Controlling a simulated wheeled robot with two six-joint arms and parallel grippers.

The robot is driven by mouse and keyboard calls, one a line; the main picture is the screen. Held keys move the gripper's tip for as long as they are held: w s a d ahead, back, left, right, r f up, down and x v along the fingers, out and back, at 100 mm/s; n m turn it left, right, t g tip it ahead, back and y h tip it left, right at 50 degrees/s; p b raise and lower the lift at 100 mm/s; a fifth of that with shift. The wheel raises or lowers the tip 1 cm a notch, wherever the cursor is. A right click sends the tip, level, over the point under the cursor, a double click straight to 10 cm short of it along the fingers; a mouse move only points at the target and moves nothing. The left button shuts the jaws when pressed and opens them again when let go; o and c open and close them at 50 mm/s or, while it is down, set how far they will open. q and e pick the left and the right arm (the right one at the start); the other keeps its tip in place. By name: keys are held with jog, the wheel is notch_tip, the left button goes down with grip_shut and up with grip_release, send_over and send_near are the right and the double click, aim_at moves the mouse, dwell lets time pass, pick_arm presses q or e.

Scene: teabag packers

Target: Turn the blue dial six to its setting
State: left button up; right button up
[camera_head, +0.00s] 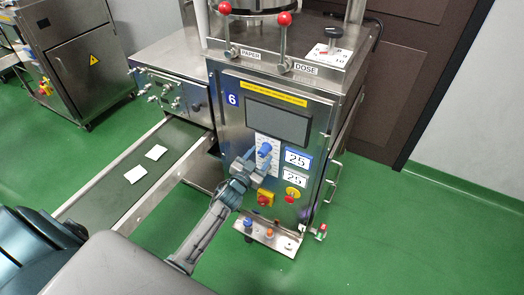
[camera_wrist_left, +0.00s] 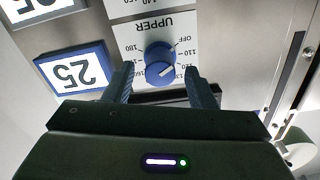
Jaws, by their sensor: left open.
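The blue dial (camera_wrist_left: 159,63) sits on a white scale plate marked UPPER, with OFF and numbers around it, upside down in the left wrist view. In the head view the blue dial (camera_head: 265,148) shows on the front panel of the steel machine labelled 6 (camera_head: 232,99). My left gripper (camera_wrist_left: 161,85) is open, its fingers apart on either side of the dial's near edge; I cannot tell whether they touch it. In the head view my left gripper (camera_head: 256,164) is at the panel and hides part of the scale plate. My right gripper is not in view.
White 25 signs (camera_head: 297,158) are beside the dial. A red-and-yellow switch (camera_head: 265,197) and a red emergency button (camera_head: 292,194) sit below. A dark screen (camera_head: 278,122) is above. A conveyor (camera_head: 112,205) with white packets (camera_head: 156,152) runs at left.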

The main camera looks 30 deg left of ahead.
pick_arm(q)
jog(key=shift+w, duration=1)
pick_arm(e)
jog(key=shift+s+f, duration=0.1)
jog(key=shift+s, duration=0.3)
pick_arm(q)
jog(key=c, duration=1)
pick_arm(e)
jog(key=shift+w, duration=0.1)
